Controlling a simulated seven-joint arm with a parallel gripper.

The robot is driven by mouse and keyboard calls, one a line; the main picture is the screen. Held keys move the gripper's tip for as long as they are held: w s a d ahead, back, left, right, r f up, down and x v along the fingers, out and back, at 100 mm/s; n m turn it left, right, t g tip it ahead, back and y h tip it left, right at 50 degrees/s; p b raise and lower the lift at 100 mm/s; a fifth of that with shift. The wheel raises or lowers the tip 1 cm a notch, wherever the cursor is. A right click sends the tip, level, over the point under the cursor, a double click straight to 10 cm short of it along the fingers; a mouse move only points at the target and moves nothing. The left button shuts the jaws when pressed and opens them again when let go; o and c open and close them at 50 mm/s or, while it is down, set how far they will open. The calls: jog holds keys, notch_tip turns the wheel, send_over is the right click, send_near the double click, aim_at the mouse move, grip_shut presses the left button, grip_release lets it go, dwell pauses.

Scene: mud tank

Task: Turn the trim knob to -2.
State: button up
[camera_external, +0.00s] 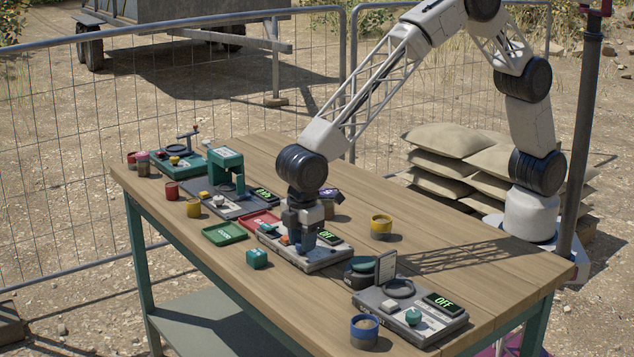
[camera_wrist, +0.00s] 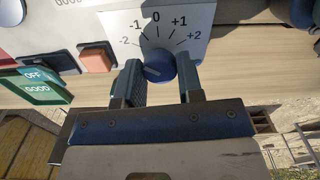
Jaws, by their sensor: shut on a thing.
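The trim knob (camera_wrist: 158,68) is a round blue knob in front of a white dial plate (camera_wrist: 180,22) marked -2, -1, 0, +1 and +2. My gripper (camera_wrist: 159,66) has one finger on each side of the knob and is shut on it. A faint pale mark shows on the knob's face, but I cannot tell which number it points to. The gripper hides the knob there.
An orange button (camera_wrist: 97,57) sits left of the dial. A yellow cup (camera_external: 381,228) and another grey device (camera_external: 437,325) stand to the right.

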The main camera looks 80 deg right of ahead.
dwell(0.3)
jog(key=o, duration=0.9)
jog(key=shift+r, duration=0.15)
jog(key=shift+r, duration=3.8)
